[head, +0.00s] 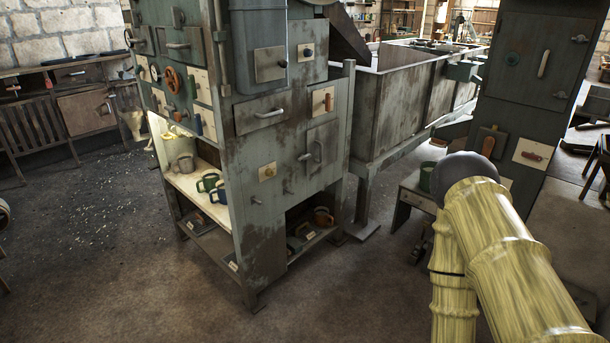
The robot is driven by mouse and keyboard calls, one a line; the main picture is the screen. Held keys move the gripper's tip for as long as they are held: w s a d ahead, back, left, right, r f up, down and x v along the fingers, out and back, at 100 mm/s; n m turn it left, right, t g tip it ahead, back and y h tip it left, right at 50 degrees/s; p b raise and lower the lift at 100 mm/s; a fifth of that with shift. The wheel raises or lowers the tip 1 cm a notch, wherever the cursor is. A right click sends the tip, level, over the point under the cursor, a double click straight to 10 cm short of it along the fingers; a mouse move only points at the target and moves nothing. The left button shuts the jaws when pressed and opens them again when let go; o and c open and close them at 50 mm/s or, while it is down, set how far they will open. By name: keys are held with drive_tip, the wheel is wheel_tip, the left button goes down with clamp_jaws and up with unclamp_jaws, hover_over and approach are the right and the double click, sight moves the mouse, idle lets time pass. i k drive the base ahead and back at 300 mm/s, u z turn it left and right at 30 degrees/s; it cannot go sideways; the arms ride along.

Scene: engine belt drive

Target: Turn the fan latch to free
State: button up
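A tall worn grey cabinet (255,150) stands left of centre, with many handles, knobs and levers on its faces. I cannot tell which of them is the fan latch, as no label is readable. A grey unit (530,75) at the right has a red handle on a cream plate (531,153). My yellow arm is at lower right; my gripper is not visible.
The cabinet's lower shelf (190,187) holds mugs and a pale pot. A long grey trough (405,100) stands behind it on legs. A bench (75,70) lines the left wall. The floor (110,250) is mostly clear at the front and left, with scattered pale bits.

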sight(302, 158)
drive_tip(key=u, duration=0.55)
drive_tip(key=k, duration=0.15)
drive_tip(key=z, duration=1.4)
drive_tip(key=i, duration=0.95)
drive_tip(key=u, duration=0.65)
drive_tip(key=i, duration=0.75)
drive_tip(key=u, duration=0.65)
